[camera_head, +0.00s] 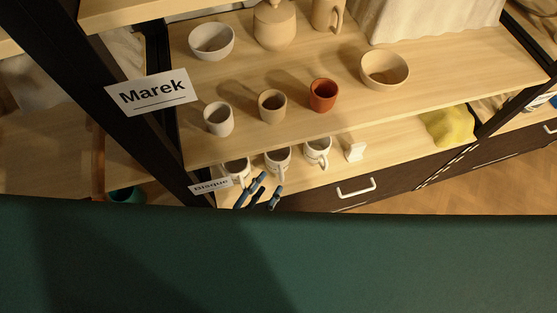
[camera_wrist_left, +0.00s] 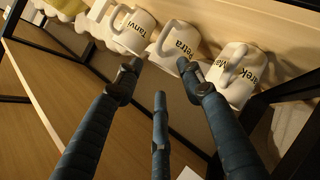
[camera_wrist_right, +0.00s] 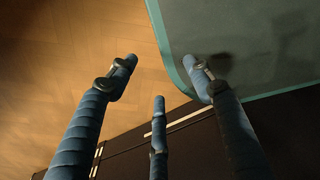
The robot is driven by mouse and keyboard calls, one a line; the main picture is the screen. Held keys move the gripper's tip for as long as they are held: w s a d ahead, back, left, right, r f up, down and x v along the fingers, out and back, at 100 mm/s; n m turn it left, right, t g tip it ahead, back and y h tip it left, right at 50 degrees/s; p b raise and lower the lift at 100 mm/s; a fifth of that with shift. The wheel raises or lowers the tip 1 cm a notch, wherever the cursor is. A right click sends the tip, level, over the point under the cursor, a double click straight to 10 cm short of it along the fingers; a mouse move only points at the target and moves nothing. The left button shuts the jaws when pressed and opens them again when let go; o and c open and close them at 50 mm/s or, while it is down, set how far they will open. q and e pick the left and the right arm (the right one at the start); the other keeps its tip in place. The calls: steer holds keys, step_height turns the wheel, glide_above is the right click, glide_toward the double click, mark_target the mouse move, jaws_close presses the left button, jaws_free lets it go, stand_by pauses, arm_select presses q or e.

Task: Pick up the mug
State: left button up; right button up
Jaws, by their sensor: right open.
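Three white mugs stand in a row on the lower shelf. The mug lettered "Petra" (camera_wrist_left: 178,45) is in the middle, with the "Tanvi" mug (camera_wrist_left: 132,32) to its left and the "Marek" mug (camera_wrist_left: 236,75) to its right in the left wrist view. In the head view the order is reversed: Marek (camera_head: 236,167), Petra (camera_head: 279,160), Tanvi (camera_head: 318,150). My left gripper (camera_head: 264,188) is open and empty in front of the Marek and Petra mugs; its spread fingers (camera_wrist_left: 160,72) show in its wrist view. My right gripper (camera_wrist_right: 159,70) is open and empty, away from the mugs.
The upper shelf edge (camera_head: 420,99) overhangs the mugs. It bears several cups and bowls, including a red cup (camera_head: 323,96). A "Bisque" label (camera_head: 211,186) is on the left, below a "Marek" sign (camera_head: 152,93). A white block (camera_head: 355,151) and yellow cloth (camera_head: 450,127) lie right of the mugs.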

mark_target(280, 168)
arm_select(q)
steer(key=x, duration=0.7)
steer(key=shift+d, duration=0.1)
steer(key=shift+w+d+f, duration=0.15)
steer(key=shift+w+f, duration=0.05)
steer(key=shift+w, duration=0.3)
jaws_close()
arm_select(e)
steer(key=shift+s+d+r, duration=0.2)
steer(key=shift+s, duration=0.25)
steer(key=shift+s+d+r, duration=0.2)
steer(key=shift+s, duration=0.25)
